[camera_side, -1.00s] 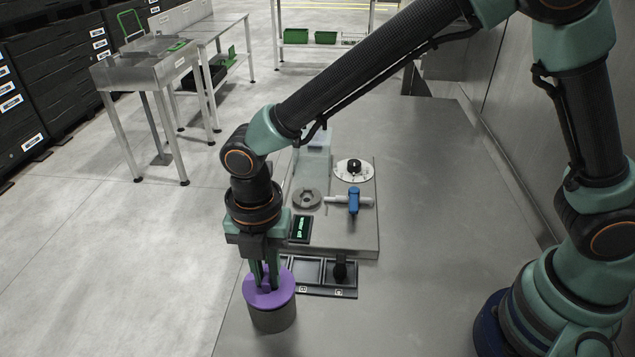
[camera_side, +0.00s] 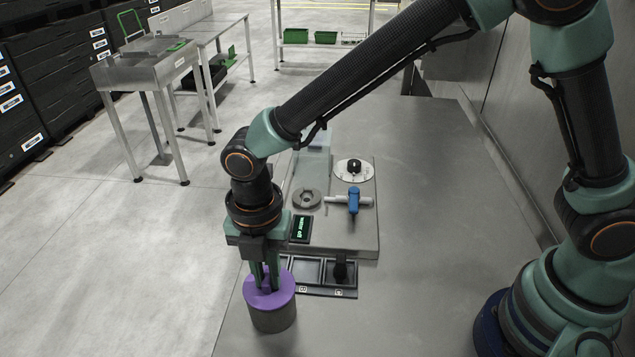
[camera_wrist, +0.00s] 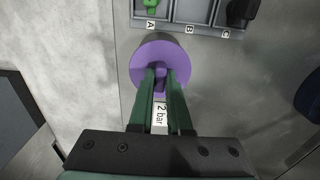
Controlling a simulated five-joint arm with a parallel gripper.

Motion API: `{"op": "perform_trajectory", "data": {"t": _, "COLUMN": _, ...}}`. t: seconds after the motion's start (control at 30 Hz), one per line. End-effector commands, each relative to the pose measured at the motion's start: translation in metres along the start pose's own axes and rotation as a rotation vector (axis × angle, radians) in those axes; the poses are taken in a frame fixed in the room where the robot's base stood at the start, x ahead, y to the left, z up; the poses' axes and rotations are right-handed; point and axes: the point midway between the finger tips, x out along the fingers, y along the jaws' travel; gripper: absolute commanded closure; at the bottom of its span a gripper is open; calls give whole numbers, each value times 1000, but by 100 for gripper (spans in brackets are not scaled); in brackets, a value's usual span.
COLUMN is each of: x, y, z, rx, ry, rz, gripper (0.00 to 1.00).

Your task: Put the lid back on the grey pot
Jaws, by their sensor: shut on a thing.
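The grey pot (camera_side: 273,319) stands upright on the grey worktop near its front left edge. The purple lid (camera_side: 284,295) sits over the pot's top, and from the side I see no clear gap between them. My gripper (camera_side: 266,284) points straight down at the lid, its green fingers shut on the lid's knob. In the wrist view the lid (camera_wrist: 143,60) is a round purple disc and my gripper (camera_wrist: 161,74) has the purple knob between its fingertips.
A black tray (camera_side: 312,293) with compartments marked A, B and C lies just behind the pot. In the wrist view, a green object (camera_wrist: 151,5) is in A and a black one (camera_wrist: 240,10) in C. Behind is a grey panel (camera_side: 364,230) with a blue-handled valve (camera_side: 353,200).

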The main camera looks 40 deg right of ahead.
Motion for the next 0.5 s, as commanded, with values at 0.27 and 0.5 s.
{"op": "perform_trajectory", "data": {"t": 0.27, "x": 0, "y": 0, "z": 0, "rx": 0, "ry": 0, "rz": 0, "gripper": 72}}
{"op": "perform_trajectory", "data": {"t": 0.5, "x": 0, "y": 0, "z": 0, "rx": 0, "ry": 0, "rz": 0, "gripper": 49}}
